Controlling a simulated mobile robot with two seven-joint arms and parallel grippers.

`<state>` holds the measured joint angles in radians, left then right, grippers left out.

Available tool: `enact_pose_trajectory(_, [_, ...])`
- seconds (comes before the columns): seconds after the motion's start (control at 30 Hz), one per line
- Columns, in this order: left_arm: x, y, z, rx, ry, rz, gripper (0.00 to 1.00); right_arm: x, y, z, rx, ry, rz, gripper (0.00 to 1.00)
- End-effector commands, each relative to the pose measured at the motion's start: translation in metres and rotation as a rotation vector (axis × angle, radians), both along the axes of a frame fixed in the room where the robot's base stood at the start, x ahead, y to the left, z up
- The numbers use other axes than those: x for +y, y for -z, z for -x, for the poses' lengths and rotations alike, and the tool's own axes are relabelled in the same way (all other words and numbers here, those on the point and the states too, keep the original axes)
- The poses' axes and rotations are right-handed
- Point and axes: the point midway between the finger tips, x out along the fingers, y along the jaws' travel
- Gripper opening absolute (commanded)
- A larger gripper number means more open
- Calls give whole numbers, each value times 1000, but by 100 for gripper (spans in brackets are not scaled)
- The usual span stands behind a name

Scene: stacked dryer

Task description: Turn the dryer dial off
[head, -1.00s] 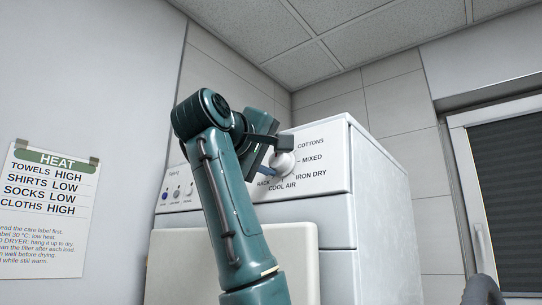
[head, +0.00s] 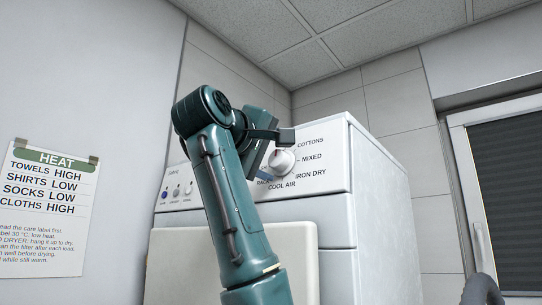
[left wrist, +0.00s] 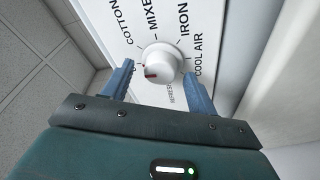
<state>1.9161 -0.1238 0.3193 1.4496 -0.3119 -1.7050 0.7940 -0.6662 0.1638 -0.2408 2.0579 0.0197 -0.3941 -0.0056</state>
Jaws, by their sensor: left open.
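The dryer dial (head: 283,162) is a round white knob on the dryer's front panel. It also shows in the left wrist view (left wrist: 162,60), with a red mark on its lower left. The labels Cottons, Mixed, Iron Dry and Cool Air run around it, with a partly hidden one below. An off label is not readable. My left gripper (head: 275,157) is open at the dial. In the left wrist view (left wrist: 159,72) its two blue fingers stand on either side of the knob, with a gap on the left; contact on the right is unclear. My right gripper is not in view.
The dial is on the white upper dryer (head: 385,200). Several small buttons (head: 176,191) sit at the panel's left. A heat chart (head: 48,205) hangs on the left wall. A window with a dark blind (head: 505,190) is at the right.

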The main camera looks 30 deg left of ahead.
Motion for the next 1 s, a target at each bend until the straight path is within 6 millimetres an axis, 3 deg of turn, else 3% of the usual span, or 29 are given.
enact_pose_trajectory(0.2, [0,1,1,1,0,-1,58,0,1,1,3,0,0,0])
enact_pose_trajectory(0.33, [-1,2,13,-2,0,-1,58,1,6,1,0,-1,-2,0])
enact_pose_trajectory(0.8, [-11,3,109,-3,0,-1,58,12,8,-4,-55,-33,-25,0])
enact_pose_trajectory(1.0, [-13,3,128,0,1,-1,58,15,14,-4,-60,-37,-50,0])
